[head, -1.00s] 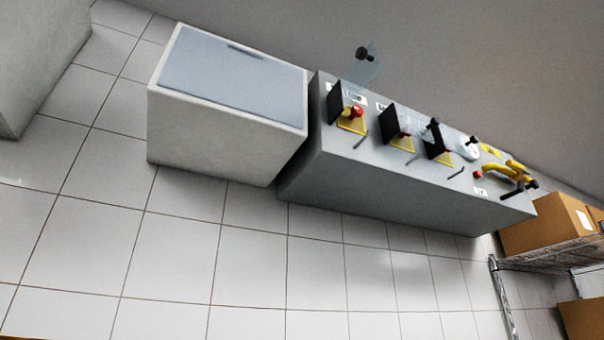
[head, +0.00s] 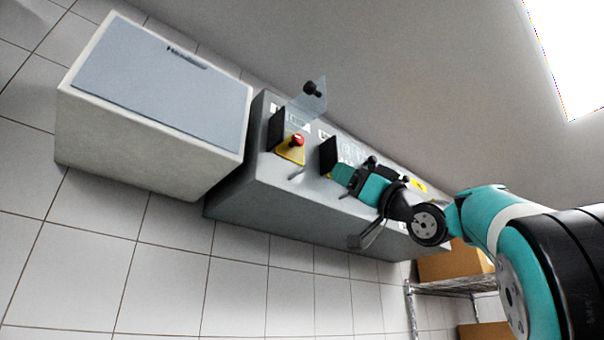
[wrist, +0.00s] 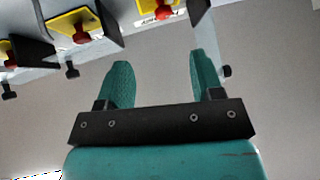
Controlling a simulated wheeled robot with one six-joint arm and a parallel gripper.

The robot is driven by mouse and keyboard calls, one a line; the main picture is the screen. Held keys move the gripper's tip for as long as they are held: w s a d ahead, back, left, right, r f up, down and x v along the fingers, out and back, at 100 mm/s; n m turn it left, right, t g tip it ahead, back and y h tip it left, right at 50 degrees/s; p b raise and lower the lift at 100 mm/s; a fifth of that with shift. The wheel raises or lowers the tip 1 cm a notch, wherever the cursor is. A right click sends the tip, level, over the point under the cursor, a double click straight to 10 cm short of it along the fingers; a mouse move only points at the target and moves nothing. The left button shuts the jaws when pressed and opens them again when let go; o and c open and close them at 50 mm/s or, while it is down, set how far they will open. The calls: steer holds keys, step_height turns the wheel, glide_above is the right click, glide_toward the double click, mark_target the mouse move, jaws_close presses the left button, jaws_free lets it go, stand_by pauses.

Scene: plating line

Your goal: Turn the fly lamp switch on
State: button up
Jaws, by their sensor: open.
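The grey control box (head: 232,195) carries several red switches on yellow plates; their labels are too small to read, so I cannot tell which is the fly lamp switch. The leftmost red switch (head: 297,140) in the head view has a raised clear cover with a black knob (head: 312,90) behind it. In the wrist view, a red switch (wrist: 160,12) shows at the top, past my fingers, with another red switch (wrist: 82,36) to its left. My gripper (wrist: 163,72) is open and empty. In the head view my gripper (head: 343,176) hangs over the box's middle, hiding switches there.
A white chest with a grey lid (head: 160,80) stands left of the box. Black upright panels (head: 328,155) stand beside the switches. A wire shelf (head: 450,287) with cardboard boxes is at the right. The tiled floor in front is clear.

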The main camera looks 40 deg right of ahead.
mark_target(300, 142)
steer(key=shift+n+y, duration=0.3)
steer(key=p+x, duration=0.4)
steer(key=x, duration=0.1)
steer(key=r+p+x, duration=0.1)
steer(key=p+x, duration=0.3)
steer(key=x, duration=0.2)
steer(key=s+p+x, duration=0.1)
steer(key=p+x, duration=0.4)
steer(key=shift+w+r, duration=0.1)
steer(key=shift+r, duration=0.3)
steer(key=shift+w+a+r, duration=0.1)
steer(key=shift+w+r, duration=0.1)
steer(key=shift+w, duration=0.15)
steer(key=c, duration=0.9)
steer(key=m+h, duration=0.1)
steer(key=m+t+h+b, duration=0.1)
steer(key=m, duration=0.1)
steer(key=shift+a+f+h, duration=0.15)
steer(key=shift+a+h, duration=0.05)
steer(key=shift+h, duration=0.1)
steer(key=shift+m+t+h+b, duration=0.3)
steer(key=shift+m+t+h, duration=0.3)
steer(key=shift+m+h, duration=1.7)
